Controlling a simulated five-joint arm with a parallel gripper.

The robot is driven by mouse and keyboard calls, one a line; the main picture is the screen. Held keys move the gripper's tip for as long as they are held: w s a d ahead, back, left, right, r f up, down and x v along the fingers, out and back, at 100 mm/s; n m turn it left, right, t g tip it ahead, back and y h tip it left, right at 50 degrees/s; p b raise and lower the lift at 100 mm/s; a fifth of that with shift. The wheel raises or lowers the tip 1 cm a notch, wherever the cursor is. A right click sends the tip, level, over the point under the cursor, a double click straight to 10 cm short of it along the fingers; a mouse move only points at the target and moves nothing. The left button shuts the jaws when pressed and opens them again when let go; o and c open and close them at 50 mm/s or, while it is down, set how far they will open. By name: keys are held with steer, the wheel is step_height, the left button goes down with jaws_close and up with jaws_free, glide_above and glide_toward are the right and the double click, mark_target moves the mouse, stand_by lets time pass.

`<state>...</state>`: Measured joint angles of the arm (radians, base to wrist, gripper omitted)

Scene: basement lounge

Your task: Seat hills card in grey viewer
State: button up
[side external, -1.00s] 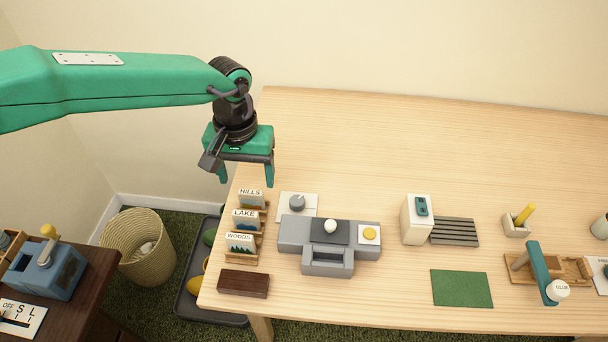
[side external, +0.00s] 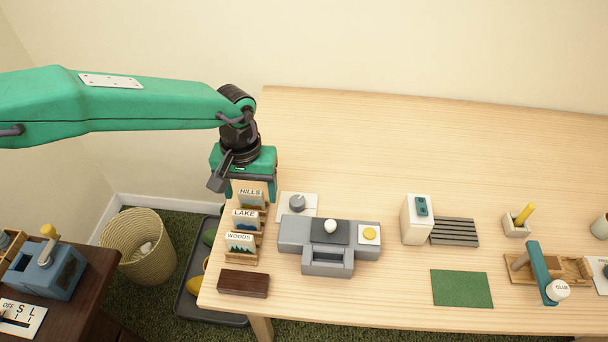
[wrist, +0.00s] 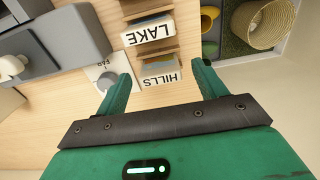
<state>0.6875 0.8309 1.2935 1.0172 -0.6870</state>
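The hills card (side external: 250,195) stands in the rearmost slot of a wooden rack, labelled HILLS; it also shows in the wrist view (wrist: 161,80). My gripper (side external: 251,194) is open, with one finger on either side of the hills card. In the wrist view the fingers (wrist: 160,84) are apart, with bare tabletop between each finger and the card; contact is not visible. The lake card (side external: 245,219) and the woods card (side external: 240,242) stand in front of it. The grey viewer (side external: 294,234) sits right of the rack, with a white knob on top and an empty-looking front tray.
A white plate with a grey dial (side external: 297,203) lies close to the right finger. A dark brown block (side external: 243,283) lies in front of the rack. A yellow button (side external: 369,233) is on the viewer's right. A white box (side external: 416,222) stands farther right. The table behind is clear.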

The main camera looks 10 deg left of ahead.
mark_target(251, 192)
steer(key=c, duration=1)
steer(key=shift+r, duration=0.1)
steer(key=shift+r, duration=0.45)
step_height(251, 192, up, 3)
steer(key=shift+r, duration=0.2)
steer(key=s+d+r, duration=0.1)
steer(key=s+r, duration=0.1)
steer(key=s, duration=0.1)
steer(key=s+d+r, duration=0.1)
steer(key=s+r, duration=0.1)
steer(key=s, duration=0.2)
steer(key=s+d+r, duration=0.2)
steer(key=s, duration=0.2)
steer(key=shift+r, duration=0.25)
